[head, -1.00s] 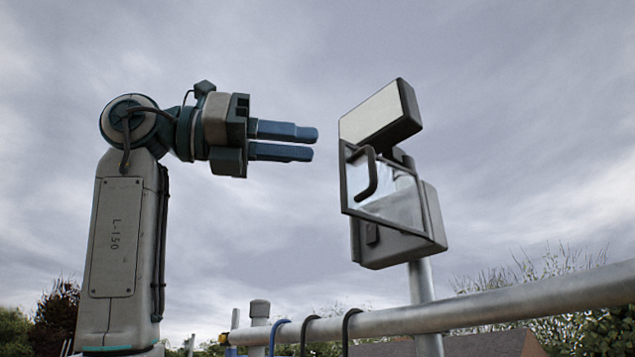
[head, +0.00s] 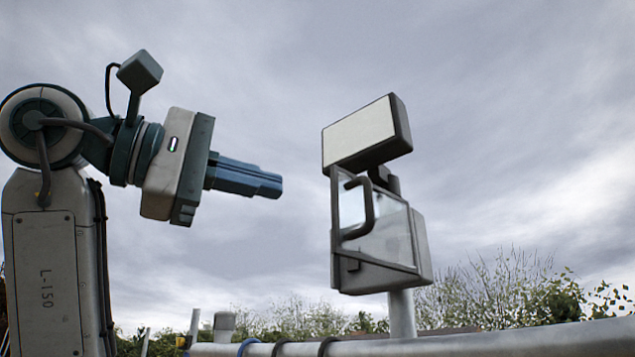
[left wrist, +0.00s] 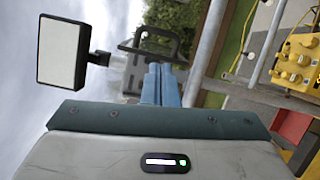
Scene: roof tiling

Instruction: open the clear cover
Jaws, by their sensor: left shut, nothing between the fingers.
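The clear cover (head: 387,238) is a see-through pane in a dark frame, on the front of a grey box (head: 422,245) on a post. My right gripper is not in view.
A pale panel with a dark casing (head: 360,138) sits just above the cover. A metal rail (head: 470,341) with blue and dark loops crosses below. The left wrist view shows yellow equipment (left wrist: 296,62) at the right. Open air lies between gripper and cover.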

